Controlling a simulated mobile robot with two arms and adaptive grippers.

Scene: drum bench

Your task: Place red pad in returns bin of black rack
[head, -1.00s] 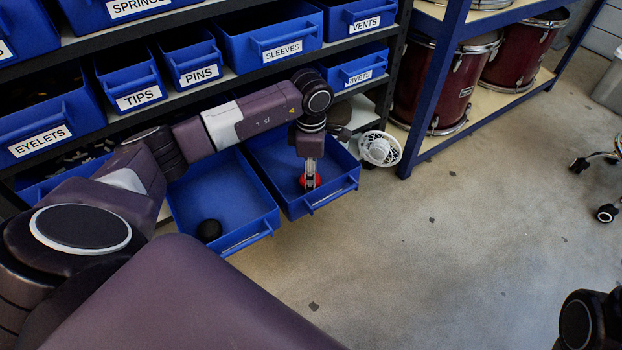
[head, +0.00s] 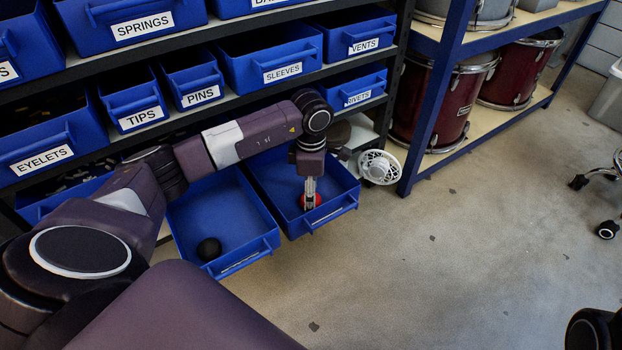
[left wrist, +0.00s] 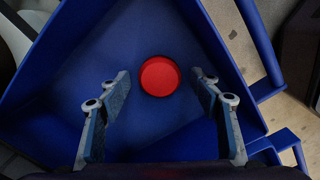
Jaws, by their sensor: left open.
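The red pad (left wrist: 159,76) is a round disc lying on the floor of a blue bin in the left wrist view. It also shows in the head view (head: 317,199), partly behind my gripper. My left gripper (left wrist: 160,84) is open, with its fingers apart on either side of the view and the pad seen between and beyond them. In the head view my left gripper (head: 309,204) points down into the right one of two pulled-out blue bins (head: 347,208). The black rack (head: 398,62) holds the bins. The labels of the two pulled-out bins cannot be read.
Labelled blue bins fill the shelves above. A white fan (head: 379,167) stands right of the bins. A blue-framed shelf (head: 424,110) holds drums.

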